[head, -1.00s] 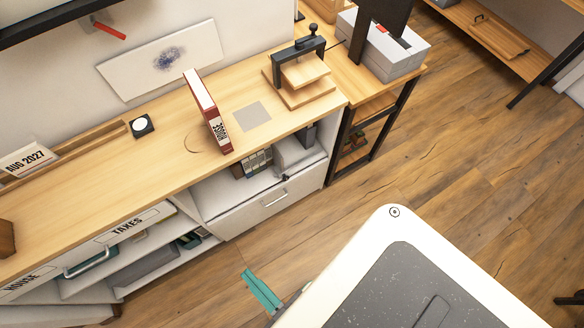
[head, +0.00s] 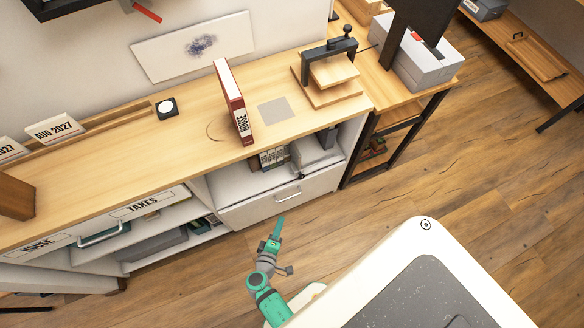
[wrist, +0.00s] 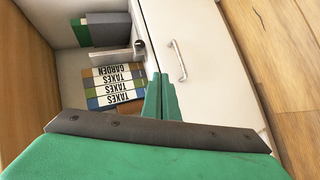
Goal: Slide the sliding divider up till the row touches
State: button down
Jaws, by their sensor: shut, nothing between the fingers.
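The row of binders (wrist: 113,88) lies in the open cubby, with TAXES and GARDEN spines; it also shows in the head view (head: 271,158). What looks like the sliding divider (wrist: 108,58) is a pale plate beyond the GARDEN end of the row, with a dark knob (wrist: 140,46) at its front edge. I cannot tell the width of any gap between plate and row. My gripper (wrist: 161,92) is shut and empty, in front of the cubby and apart from the divider. In the head view my gripper (head: 278,228) is low, over the floor before the cabinet.
A white drawer (head: 280,201) with a bar handle (wrist: 178,61) lies below the cubby. A dark grey box (wrist: 108,29) sits beyond the divider. A red book (head: 235,103) and wooden press (head: 331,73) stand on the cabinet top (head: 190,133). The floor ahead is open.

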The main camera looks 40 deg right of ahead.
jog(key=w+d+r+t+h, duration=0.1)
jog(key=w+d+r+h, duration=0.4)
jog(key=w+r, duration=0.3)
send_near(298, 159)
jog(key=w+f, duration=0.1)
jog(key=w, duration=0.3)
jog(key=shift+n, duration=0.3)
jog(key=d, duration=0.3)
jog(key=s+d, duration=0.1)
jog(key=d, duration=0.1)
jog(key=shift+w+a, duration=0.1)
